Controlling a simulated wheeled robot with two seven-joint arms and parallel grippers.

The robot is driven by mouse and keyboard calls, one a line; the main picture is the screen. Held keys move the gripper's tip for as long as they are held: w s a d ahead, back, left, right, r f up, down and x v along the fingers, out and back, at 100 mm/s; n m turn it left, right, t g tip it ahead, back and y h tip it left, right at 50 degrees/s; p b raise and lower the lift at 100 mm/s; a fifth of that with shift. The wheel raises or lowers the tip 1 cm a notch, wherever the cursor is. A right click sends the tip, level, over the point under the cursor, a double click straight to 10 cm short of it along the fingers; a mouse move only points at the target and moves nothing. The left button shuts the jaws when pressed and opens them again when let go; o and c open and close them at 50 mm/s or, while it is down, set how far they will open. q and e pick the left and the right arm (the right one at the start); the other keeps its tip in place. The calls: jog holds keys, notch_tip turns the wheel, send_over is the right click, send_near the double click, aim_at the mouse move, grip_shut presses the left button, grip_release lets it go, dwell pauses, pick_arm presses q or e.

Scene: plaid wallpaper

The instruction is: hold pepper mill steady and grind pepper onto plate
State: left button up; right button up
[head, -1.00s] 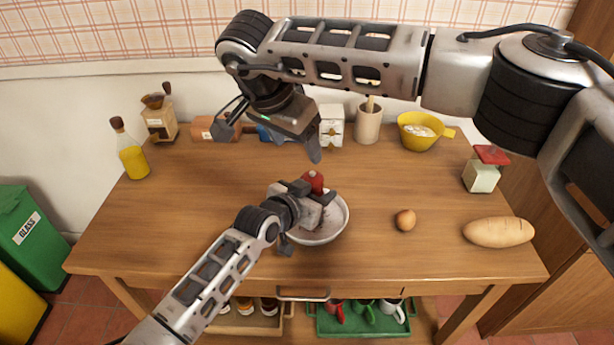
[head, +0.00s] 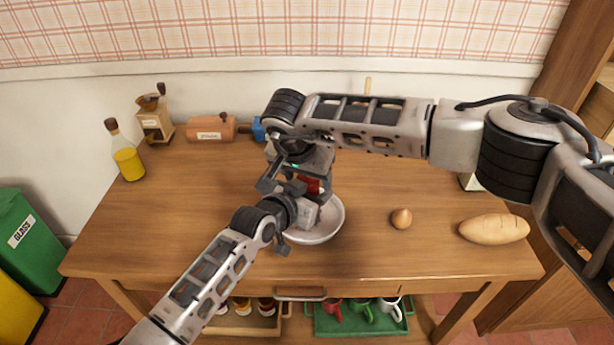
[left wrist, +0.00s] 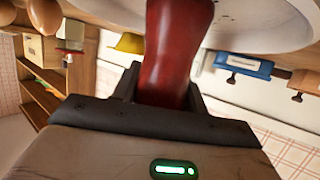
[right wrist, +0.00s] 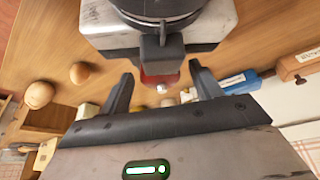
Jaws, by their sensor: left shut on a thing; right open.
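The red pepper mill (head: 311,185) stands over the white plate (head: 332,228). My left gripper (head: 306,207) is shut on the mill; the left wrist view shows the red body (left wrist: 166,50) between its fingers (left wrist: 160,88), with the plate (left wrist: 255,28) behind it. My right gripper (head: 300,178) is open at the mill's top, coming from above. In the right wrist view, the mill's red top and small pale knob (right wrist: 161,88) show between the spread fingers (right wrist: 162,84), with gaps on both sides. The right gripper partly hides the mill in the head view.
An egg (head: 401,218) and a brown oblong loaf or potato (head: 494,229) lie to the right. An oil bottle (head: 128,162), a coffee grinder (head: 155,120) and an orange-brown box-like item (head: 210,131) stand at the back left. The table's front left is clear.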

jog(key=shift+f, duration=0.3)
jog(key=shift+w, duration=0.1)
jog(key=c, duration=1)
jog(key=shift+o, duration=0.2)
jog(key=m, duration=0.2)
jog(key=m+g+h, duration=0.1)
jog(key=m, duration=0.1)
jog(key=shift+a+m+h, duration=0.1)
jog(key=shift+m+h, duration=0.2)
jog(key=shift+m, duration=0.1)
jog(key=o, duration=1)
jog(key=shift+c, duration=0.2)
jog(key=shift+r, duration=0.1)
jog(key=v, duration=1.2)
